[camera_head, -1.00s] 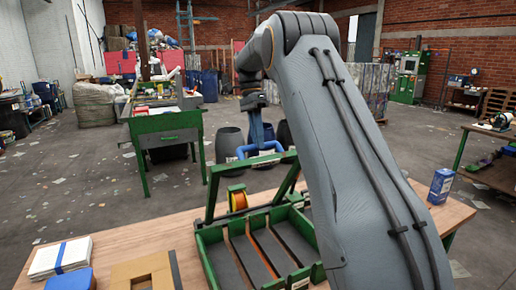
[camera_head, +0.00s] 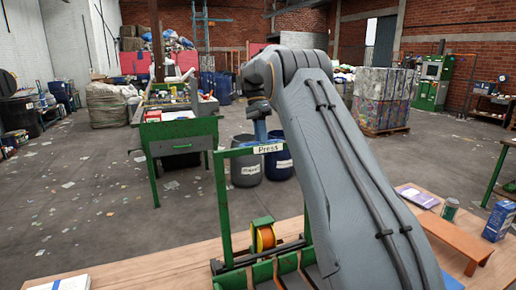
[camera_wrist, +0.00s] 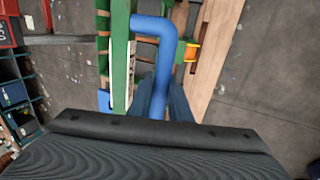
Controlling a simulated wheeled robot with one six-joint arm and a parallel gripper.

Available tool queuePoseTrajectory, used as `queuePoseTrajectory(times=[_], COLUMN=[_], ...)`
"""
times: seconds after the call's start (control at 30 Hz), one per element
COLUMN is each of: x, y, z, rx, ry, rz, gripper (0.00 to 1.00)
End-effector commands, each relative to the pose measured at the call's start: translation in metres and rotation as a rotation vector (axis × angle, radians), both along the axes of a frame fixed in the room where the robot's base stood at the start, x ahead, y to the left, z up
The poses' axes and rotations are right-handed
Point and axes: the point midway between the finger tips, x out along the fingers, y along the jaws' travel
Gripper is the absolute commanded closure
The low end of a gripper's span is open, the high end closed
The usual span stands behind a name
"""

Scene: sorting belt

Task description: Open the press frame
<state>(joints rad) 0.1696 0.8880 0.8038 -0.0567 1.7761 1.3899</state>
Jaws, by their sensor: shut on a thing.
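The green press frame (camera_head: 224,200) stands about upright at the back of the green tray (camera_head: 232,279), with a "Press" label on its top bar. Its blue handle (camera_wrist: 160,26) sticks out from the green bar in the wrist view. My gripper (camera_head: 262,132) is at the top bar; its blue fingers (camera_wrist: 162,100) are shut on the handle in the wrist view. The exact contact is partly hidden. My arm covers the right side of the frame and part of the tray in the head view.
On the wooden table (camera_head: 160,273) to the right are a small wooden stand (camera_head: 452,240), a can (camera_head: 449,210) and a blue box (camera_head: 498,221). Grey and blue barrels (camera_head: 245,168) stand on the floor beyond.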

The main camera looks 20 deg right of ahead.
Motion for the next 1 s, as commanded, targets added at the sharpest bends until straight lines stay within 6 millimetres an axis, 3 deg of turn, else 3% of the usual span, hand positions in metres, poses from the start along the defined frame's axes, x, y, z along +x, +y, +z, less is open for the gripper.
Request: queuePoseTrajectory(times=[0.03,0.67,0.7,0.8,1.0], x=[0.004,0.015,0.015,0.014,0.012], y=[-0.005,-0.008,-0.008,-0.008,-0.01], z=[0.007,0.002,0.002,0.002,-0.001], rx=[-0.006,-0.005,-0.005,-0.004,-0.003], ry=[-0.015,-0.022,-0.022,-0.019,-0.011], rz=[-0.003,-0.007,-0.007,-0.007,-0.012], gripper=[1.0,1.0,0.81,0.64,0.64])
